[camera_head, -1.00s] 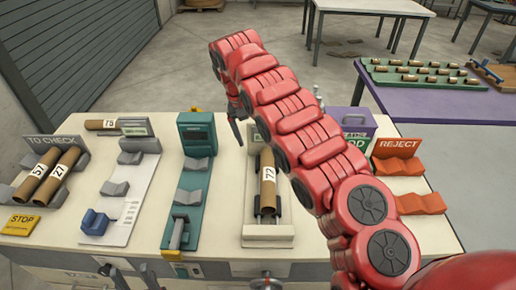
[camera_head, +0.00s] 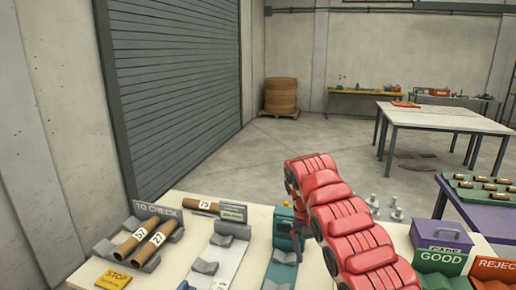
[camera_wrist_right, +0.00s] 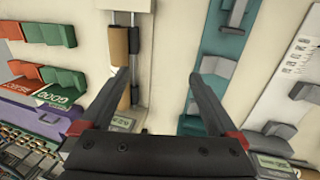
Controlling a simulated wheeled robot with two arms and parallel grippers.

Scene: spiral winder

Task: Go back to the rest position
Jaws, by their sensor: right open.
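My right gripper (camera_head: 298,248) hangs above the workbench beside the teal stand (camera_head: 283,225), seen mostly side-on behind my red arm. In the right wrist view its two dark fingers (camera_wrist_right: 163,82) are spread apart with nothing between them. A brown tube (camera_wrist_right: 120,45) lies in its holder beyond the left finger, apart from the gripper; my arm hides it in the head view. My left gripper is in neither view.
Tubes 57 (camera_head: 130,245) and 27 (camera_head: 153,248) lie in the TO CHECK rack, and tube 75 (camera_head: 203,205) lies behind. The green GOOD holder (camera_head: 441,262), orange REJECT holder (camera_head: 492,270) and purple box (camera_head: 440,235) stand right of my arm.

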